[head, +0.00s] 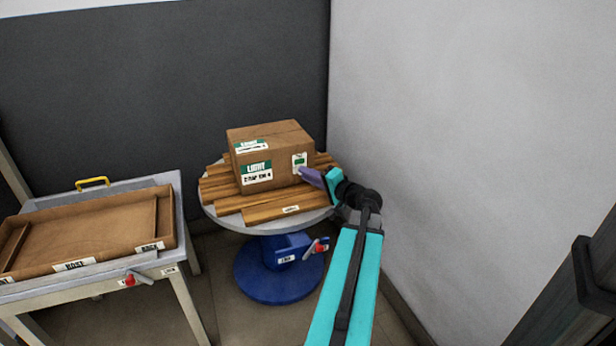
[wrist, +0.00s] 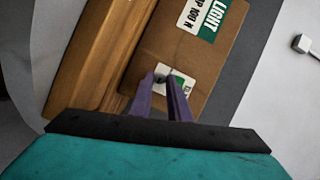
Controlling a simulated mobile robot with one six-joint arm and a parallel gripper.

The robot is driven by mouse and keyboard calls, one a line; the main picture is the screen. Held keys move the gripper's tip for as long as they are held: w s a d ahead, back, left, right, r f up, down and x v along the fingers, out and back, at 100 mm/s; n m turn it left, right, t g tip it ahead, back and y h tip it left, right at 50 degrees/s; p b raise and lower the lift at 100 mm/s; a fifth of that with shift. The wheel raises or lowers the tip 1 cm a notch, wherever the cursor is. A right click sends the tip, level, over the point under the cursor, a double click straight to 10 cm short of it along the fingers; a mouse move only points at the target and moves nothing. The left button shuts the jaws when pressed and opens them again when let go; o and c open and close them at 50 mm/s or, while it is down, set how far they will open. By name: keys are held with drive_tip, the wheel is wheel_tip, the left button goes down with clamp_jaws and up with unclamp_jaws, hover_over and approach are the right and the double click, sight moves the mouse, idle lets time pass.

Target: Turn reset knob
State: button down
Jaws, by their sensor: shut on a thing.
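A brown cardboard box (head: 283,143) with green-and-white "LIGHT" labels sits on wooden boards on a round turntable. Its right-hand face bears a small white and green label panel (head: 299,159); this panel also shows in the wrist view (wrist: 186,80). A small grey knob (wrist: 161,72) is at this panel, between my fingertips in the wrist view. I take it for the reset knob; any marking on it is too small to read. My gripper (head: 301,171), with purple fingers, reaches in from the right and is shut on the knob. In the head view the fingers hide the knob.
The round table (head: 228,221) has a blue pedestal base (head: 280,283) and a red-tipped handle (head: 318,247) below its top. A metal table with a shallow brown tray (head: 90,232) stands at left. A pale wall (head: 460,120) rises close on the right.

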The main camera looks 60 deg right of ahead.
drive_tip(key=c, duration=1.7)
unclamp_jaws()
drive_tip(key=shift+o, duration=0.2)
drive_tip(key=shift+s, duration=0.15)
drive_tip(key=p+v, duration=0.5)
drive_tip(key=v, duration=0.8)
drive_tip(key=shift+s+a+r, duration=0.15)
drive_tip(key=shift+s, duration=0.05)
